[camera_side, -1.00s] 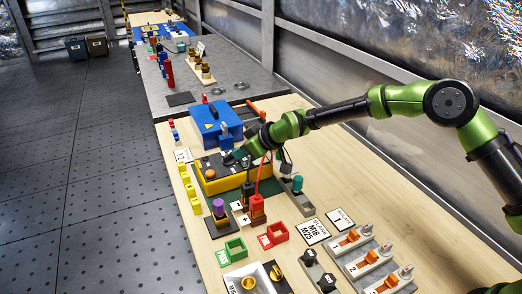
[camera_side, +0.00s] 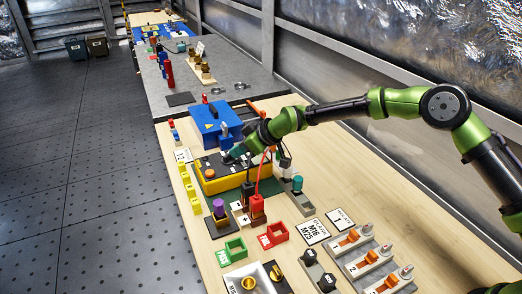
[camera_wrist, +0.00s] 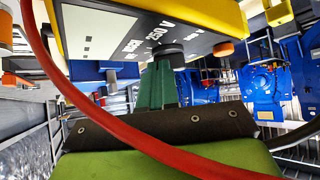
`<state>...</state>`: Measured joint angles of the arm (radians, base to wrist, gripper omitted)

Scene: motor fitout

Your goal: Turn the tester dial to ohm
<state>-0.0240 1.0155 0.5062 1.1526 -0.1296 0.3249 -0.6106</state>
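The tester is a yellow box (camera_side: 226,184) with a dark top panel and an orange button (camera_side: 209,173) at its near left. My gripper (camera_side: 231,158) points down at the panel's far part. The dark round dial (camera_wrist: 168,49) sits at the tips of my teal fingers (camera_wrist: 160,82). The fingers are close together and appear shut on the dial. They cover part of it, and its pointer and the ohm mark cannot be made out.
A red lead (camera_wrist: 110,122) arcs across the wrist view close to my gripper. Red (camera_side: 257,204) and black (camera_side: 247,188) probe blocks stand in front of the tester. A blue case (camera_side: 214,126) stands behind it.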

